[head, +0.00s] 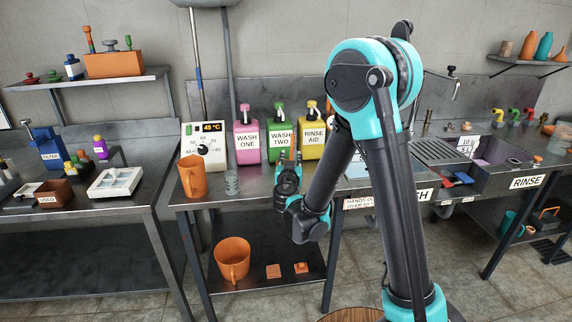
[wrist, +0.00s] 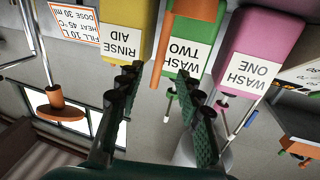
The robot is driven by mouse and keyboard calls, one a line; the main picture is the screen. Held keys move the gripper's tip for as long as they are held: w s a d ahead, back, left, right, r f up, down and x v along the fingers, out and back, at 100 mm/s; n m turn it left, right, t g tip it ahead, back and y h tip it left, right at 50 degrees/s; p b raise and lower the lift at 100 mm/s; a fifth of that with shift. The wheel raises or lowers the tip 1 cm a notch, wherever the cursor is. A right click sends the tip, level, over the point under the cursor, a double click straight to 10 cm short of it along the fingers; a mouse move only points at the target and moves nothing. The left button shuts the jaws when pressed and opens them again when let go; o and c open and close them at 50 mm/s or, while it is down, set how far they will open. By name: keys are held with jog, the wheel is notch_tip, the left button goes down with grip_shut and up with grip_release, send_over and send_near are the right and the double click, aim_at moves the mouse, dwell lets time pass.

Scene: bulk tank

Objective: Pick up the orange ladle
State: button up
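In the wrist view, which shows the scene upside down, a slim orange bar (wrist: 160,55), seemingly the ladle's handle, stands in front of the green WASH TWO bottle. A brown-orange piece (wrist: 195,8) shows beside it at the picture's top edge; I cannot tell if it is the ladle's bowl. My gripper (wrist: 163,88) is open, with the bar's end between its fingertip lines and apart from both fingers. In the head view my gripper (head: 290,160) is over the middle table, before the WASH TWO bottle (head: 280,137). No ladle can be made out there.
The pink WASH ONE bottle (head: 246,138) and yellow RINSE AID bottle (head: 312,135) flank the green one. An orange jug (head: 192,178) and grey cup (head: 232,183) stand left of my gripper. An orange bucket (head: 232,260) is on the lower shelf.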

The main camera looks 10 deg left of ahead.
aim_at(292, 147)
jog(key=w, duration=0.8)
jog(key=shift+a, duration=0.2)
grip_shut()
